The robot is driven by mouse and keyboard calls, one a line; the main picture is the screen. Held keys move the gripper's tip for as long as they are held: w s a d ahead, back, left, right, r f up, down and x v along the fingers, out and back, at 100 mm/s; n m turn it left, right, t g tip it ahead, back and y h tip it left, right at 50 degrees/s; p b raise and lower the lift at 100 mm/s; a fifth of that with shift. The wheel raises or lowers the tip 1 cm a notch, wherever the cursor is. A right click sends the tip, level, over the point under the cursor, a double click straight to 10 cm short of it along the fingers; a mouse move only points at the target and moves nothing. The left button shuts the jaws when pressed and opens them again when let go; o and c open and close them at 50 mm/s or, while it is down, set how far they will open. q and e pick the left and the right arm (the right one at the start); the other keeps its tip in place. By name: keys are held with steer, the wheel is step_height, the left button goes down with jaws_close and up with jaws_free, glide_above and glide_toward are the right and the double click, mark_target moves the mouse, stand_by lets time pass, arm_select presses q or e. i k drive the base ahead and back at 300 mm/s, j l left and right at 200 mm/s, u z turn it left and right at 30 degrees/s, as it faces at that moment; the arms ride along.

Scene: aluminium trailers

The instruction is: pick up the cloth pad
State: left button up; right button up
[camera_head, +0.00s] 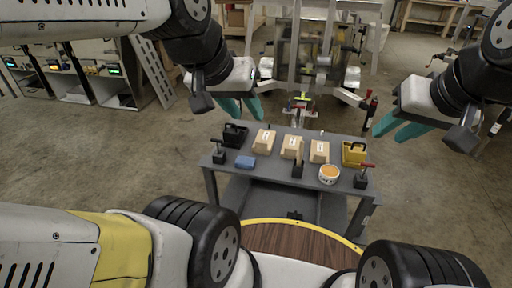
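A small blue pad (246,162), which looks like the cloth pad, lies flat on the grey table (268,175), left of the middle and toward the near edge. My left gripper (240,108) is in the air above and beyond the table's left part, away from the pad. Its teal fingers are apart with nothing between them. My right gripper (398,130) is in the air to the right of the table, far from the pad. Its teal fingers are also apart and empty.
Three tan boxes (291,147) stand in a row behind the pad.

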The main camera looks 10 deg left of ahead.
mark_target(248, 163)
steer(key=i+j+u, duration=0.2)
steer(key=j, duration=0.25)
steer(key=i+j+u, duration=0.15)
steer(key=j, duration=0.25)
steer(key=i+j+u, duration=0.2)
steer(key=j, duration=0.2)
